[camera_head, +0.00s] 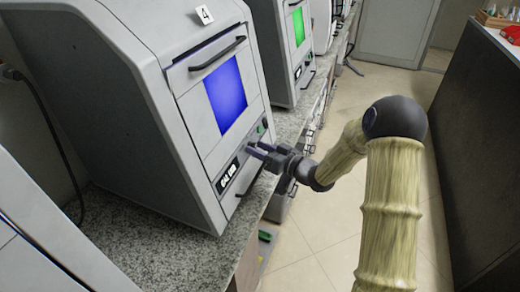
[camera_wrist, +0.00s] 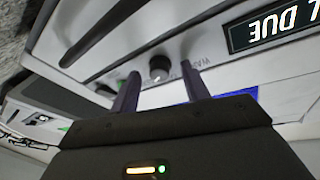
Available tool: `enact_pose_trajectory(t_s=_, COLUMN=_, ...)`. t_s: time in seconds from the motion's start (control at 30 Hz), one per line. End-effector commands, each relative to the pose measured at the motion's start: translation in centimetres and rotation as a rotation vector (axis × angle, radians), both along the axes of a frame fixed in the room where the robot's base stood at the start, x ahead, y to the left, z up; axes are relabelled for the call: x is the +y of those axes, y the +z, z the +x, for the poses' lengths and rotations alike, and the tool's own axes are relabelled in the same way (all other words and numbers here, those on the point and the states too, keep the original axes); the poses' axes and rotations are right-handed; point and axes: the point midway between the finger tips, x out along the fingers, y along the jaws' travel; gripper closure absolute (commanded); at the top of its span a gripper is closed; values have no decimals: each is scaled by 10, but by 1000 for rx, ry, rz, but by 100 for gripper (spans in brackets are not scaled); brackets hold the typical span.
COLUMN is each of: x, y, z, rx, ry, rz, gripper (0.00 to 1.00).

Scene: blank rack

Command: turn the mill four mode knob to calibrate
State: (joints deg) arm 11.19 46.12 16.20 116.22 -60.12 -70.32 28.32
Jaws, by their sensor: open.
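The mill labelled 4 (camera_head: 130,75) stands on the counter with a lit blue screen (camera_head: 226,96) and a small dark display (camera_head: 228,175) below it. In the wrist view, the dark round mode knob (camera_wrist: 160,66) sits on the pale front panel. My gripper (camera_head: 256,150) is open at the lower front panel. In the wrist view, the fingers of my gripper (camera_wrist: 160,72) are apart, with the knob showing between their tips. Contact with the knob cannot be told. In the head view the knob is hidden or too small to make out. The knob's pointer setting is not readable.
A dark bar handle (camera_wrist: 105,30) lies beside the knob. A green button (camera_head: 261,128) is near my fingers. Another mill with a green screen (camera_head: 298,27) stands behind.

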Motion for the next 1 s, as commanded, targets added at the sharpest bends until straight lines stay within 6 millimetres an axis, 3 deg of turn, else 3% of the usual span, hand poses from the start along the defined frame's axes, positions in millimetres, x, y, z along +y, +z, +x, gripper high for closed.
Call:
enact_pose_trajectory(t_s=0.1, x=0, y=0, z=0, rx=0, ry=0, rz=0, gripper=58)
enact_pose_trajectory(t_s=0.3, x=0, y=0, z=0, rx=0, ry=0, rz=0, gripper=97)
enact_pose_trajectory(t_s=0.67, x=-1, y=-2, z=0, rx=-27, ry=5, rz=-10, gripper=98)
enact_pose_trajectory(t_s=1.0, x=-2, y=-6, z=1, rx=-182, ry=42, rz=-67, gripper=98)
